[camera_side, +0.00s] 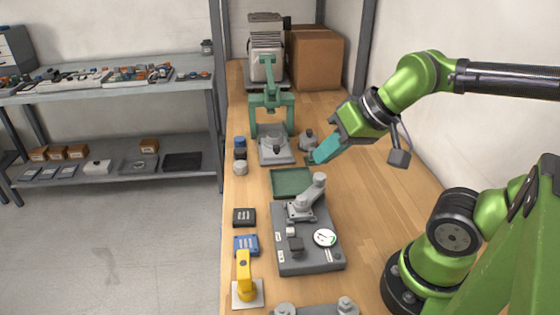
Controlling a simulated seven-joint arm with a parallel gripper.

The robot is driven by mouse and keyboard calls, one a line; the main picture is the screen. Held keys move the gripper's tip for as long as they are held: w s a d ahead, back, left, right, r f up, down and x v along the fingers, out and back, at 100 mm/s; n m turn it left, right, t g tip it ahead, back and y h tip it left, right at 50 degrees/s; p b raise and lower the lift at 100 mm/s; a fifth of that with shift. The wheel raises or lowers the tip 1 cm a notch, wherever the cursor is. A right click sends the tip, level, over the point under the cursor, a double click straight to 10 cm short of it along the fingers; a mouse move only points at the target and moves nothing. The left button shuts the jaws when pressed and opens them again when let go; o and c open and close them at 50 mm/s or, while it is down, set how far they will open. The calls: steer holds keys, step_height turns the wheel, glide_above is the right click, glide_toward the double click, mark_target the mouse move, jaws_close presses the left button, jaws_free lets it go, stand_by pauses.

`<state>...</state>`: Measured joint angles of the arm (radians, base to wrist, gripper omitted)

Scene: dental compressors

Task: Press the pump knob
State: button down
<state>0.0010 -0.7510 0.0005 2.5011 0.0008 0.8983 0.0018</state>
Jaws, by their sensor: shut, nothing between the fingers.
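My gripper (314,158) has teal fingers, closed and empty. It points down and left, just above the bench, close to a small grey knobbed piece (308,138) and right of a grey plate with a dark knob (277,146). I cannot tell whether the fingertips touch anything. A grey unit (310,257) nearer the camera carries a round white gauge (325,238), a grey lever arm (313,193) and a dark block-shaped knob (295,245). Which of these knobs is the pump knob is not clear from this view.
A green tray (291,182) lies between my gripper and the gauge unit. A green press frame (271,100), a beige machine (266,48) and a cardboard box (316,60) stand behind. A yellow-handled tool (244,280) stands front left. The bench's right side is mostly clear.

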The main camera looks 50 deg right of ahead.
mark_target(296, 243)
steer(key=w+a+f+m+g+h, duration=0.2)
steer(key=a+f+m+g, duration=0.1)
steer(key=a+m+g, duration=0.2)
steer(key=shift+a+g, duration=0.55)
steer(key=shift+g, duration=0.55)
steer(key=shift+f, duration=0.15)
step_height(296, 243, down, 14)
